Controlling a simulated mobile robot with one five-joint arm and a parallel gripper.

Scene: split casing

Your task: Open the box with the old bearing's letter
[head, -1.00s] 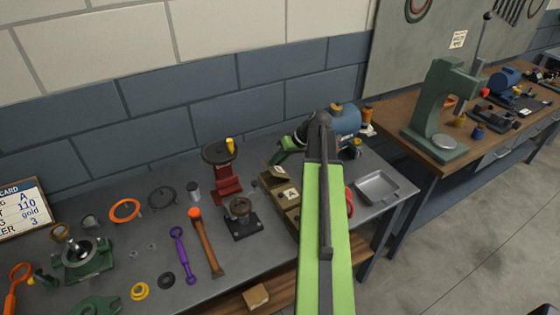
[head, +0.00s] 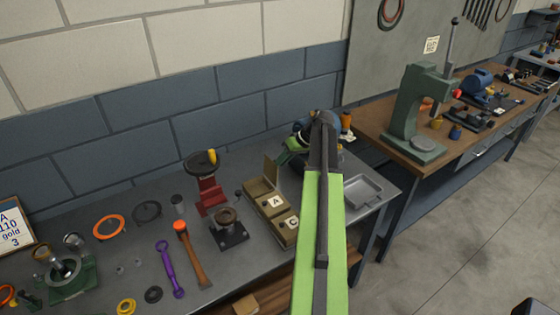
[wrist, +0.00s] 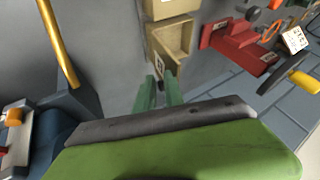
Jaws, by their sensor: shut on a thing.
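A row of olive-tan boxes (head: 284,236) stands on the grey bench. Two closed ones have letter labels, A (head: 275,202) and C (head: 292,222). The far box (head: 258,188) is open, its lid (head: 271,170) standing up. In the wrist view I see the open box's inside (wrist: 179,36) and the lid (wrist: 158,52) with a pale label I cannot read. My gripper (wrist: 161,84) is shut on the lid's edge. In the head view my green gripper (head: 281,159) shows beside the lid, partly hidden by my arm.
A red stand (head: 210,190) and a dark press block (head: 228,230) stand left of the boxes. An orange-headed hammer (head: 192,255) and a purple wrench (head: 168,268) lie further left. A grey tray (head: 363,191) lies right. A job card (head: 12,228) stands at the left edge.

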